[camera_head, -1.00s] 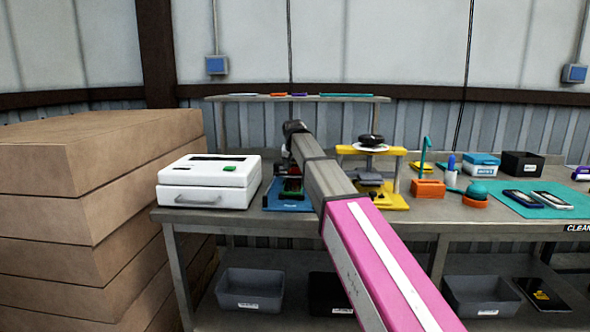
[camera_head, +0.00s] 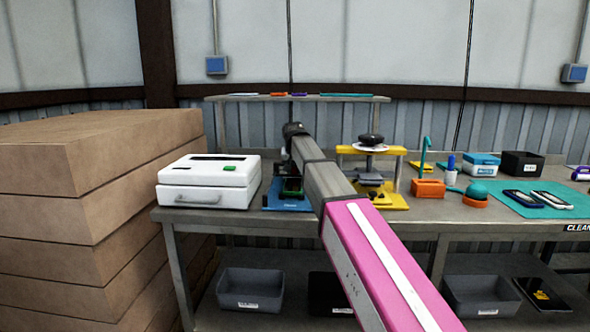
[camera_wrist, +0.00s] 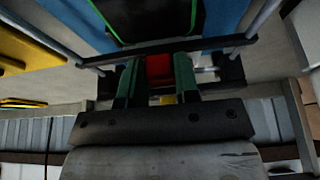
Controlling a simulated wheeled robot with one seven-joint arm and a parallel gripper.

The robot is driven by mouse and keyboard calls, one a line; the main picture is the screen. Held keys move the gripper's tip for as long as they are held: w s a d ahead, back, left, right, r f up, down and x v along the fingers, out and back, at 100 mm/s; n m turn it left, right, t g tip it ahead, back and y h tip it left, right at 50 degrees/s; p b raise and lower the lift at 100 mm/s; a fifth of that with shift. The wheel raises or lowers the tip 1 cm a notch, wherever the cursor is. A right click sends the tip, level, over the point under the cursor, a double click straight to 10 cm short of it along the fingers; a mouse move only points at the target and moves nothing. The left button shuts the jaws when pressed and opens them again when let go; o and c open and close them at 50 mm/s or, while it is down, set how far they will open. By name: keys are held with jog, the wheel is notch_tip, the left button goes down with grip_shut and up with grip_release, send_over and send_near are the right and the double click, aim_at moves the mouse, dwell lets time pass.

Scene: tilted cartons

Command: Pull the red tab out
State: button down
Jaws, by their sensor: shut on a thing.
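The red tab (camera_wrist: 159,68) shows in the wrist view between the two green fingers of my gripper (camera_wrist: 157,80). My gripper is shut on it. The tab sits at a dark bar (camera_wrist: 190,46) that runs across in front of a black, green-edged device (camera_wrist: 150,15). I cannot tell how far the tab is out of its seat. The device lies on a blue base (camera_wrist: 225,25). In the head view the blue base (camera_head: 288,207) is on the bench beside the white case, and my arm hides the tab and the fingers.
A white case (camera_head: 210,184) stands close on the left of the blue base. A yellow stand (camera_head: 390,200) is close on its right. An orange block (camera_head: 428,189) and a teal mat (camera_head: 540,205) lie further right. Stacked cartons (camera_head: 90,210) fill the left side.

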jog(key=s, duration=1.7)
jog(key=shift+s+a, duration=0.1)
jog(key=shift+a, duration=0.2)
jog(key=c, duration=0.8)
grip_release()
jog(key=shift+c, duration=0.2)
jog(key=shift+r, duration=0.1)
jog(key=v, duration=1)
jog(key=shift+s+r, duration=0.2)
jog(key=shift+r, duration=0.1)
